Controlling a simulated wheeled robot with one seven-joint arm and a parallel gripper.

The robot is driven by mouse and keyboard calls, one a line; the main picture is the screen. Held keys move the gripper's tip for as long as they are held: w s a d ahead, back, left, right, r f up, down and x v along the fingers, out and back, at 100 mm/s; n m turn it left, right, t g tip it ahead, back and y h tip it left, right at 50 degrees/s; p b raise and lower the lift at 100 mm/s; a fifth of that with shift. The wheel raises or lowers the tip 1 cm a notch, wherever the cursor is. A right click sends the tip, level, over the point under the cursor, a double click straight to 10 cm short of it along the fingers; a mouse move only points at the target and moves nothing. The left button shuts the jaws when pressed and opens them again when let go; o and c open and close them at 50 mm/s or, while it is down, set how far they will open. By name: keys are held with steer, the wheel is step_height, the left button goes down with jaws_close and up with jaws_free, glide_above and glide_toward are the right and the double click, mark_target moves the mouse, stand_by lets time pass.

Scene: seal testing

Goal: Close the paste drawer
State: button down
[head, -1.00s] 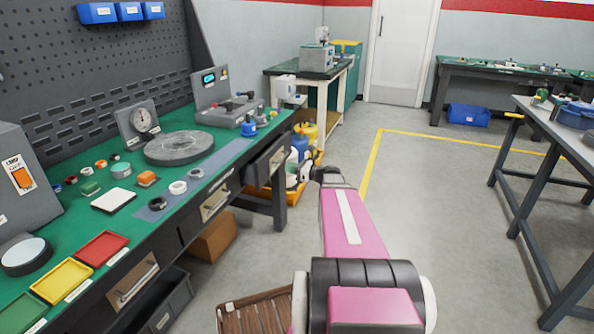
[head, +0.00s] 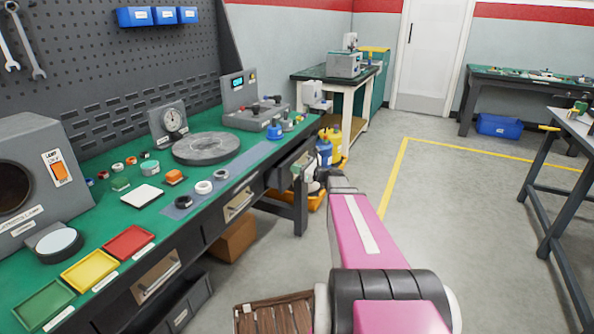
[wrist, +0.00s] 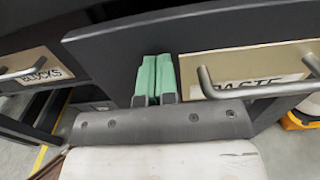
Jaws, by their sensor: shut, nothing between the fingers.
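The paste drawer (head: 281,176) is at the far end of the green-topped bench in the head view and stands out from the bench front. The wrist view shows its tan front (wrist: 230,64), the PASTE label and a grey bar handle (wrist: 262,90) on the right. My gripper (head: 298,171) is at this drawer in the head view, partly hiding its front. In the wrist view, the green fingers of my gripper (wrist: 154,60) are shut together and empty, left of the handle, close to the left end of the drawer front. Whether they touch it I cannot tell.
The blocks drawer (wrist: 30,66) with its handle is to the left in the wrist view. An orange tray with bottles (head: 315,198) stands on the floor beyond the bench end. A cardboard box (head: 234,238) is under the bench. Open floor (head: 450,210) lies to the right.

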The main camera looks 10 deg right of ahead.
steer(key=x, duration=0.9)
steer(key=shift+w, duration=0.1)
steer(key=shift+s+d, duration=0.25)
steer(key=shift+s, duration=0.1)
steer(key=v, duration=1.3)
steer(key=s+a+f+n+g+h, duration=0.4)
steer(key=s+a+f+n+g, duration=0.45)
steer(key=s+a+n, duration=0.3)
steer(key=s+d+f+n+g+h, duration=0.2)
steer(key=s+f+n+g+h, duration=0.1)
steer(key=s+n+h, duration=0.6)
steer(key=s+f+n, duration=0.1)
steer(key=s+n, duration=0.2)
steer(key=n, duration=0.2)
steer(key=shift+s+h, duration=0.35)
steer(key=shift+h, duration=0.05)
